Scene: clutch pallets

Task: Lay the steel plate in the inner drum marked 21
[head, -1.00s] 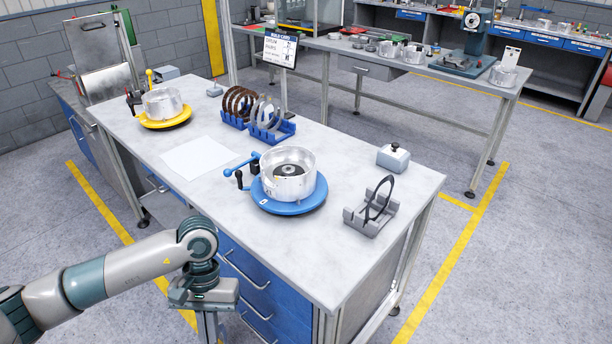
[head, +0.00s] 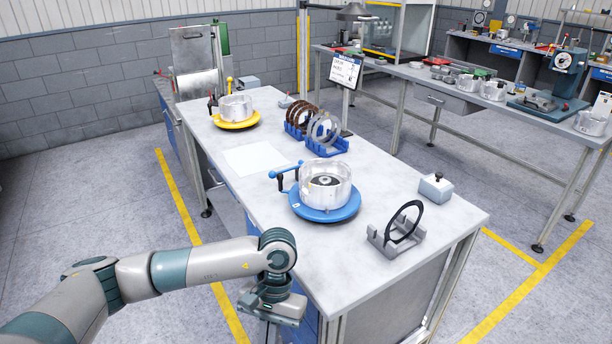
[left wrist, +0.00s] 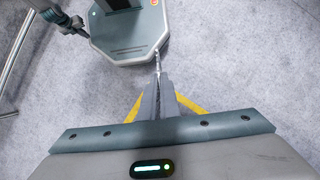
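Light grey steel plates (head: 331,137) stand upright in the front blue rack (head: 324,147) on the bench. A silver drum (head: 325,192) sits on a blue round base (head: 326,213); a dark disc shows inside it. Another silver drum (head: 235,112) sits on a yellow base (head: 236,123) farther back. I cannot read the number 21 on either drum. My left gripper hangs low at the bench's near edge, apart from the plates and drums. My right gripper is not in view.
Brown rings (head: 302,115) stand in a rack behind the steel plates. A black ring (head: 404,222) stands in a grey holder (head: 381,243). A grey block with a knob (head: 436,188) is at the right edge. A white sheet (head: 254,158) lies flat; bench space around it is clear.

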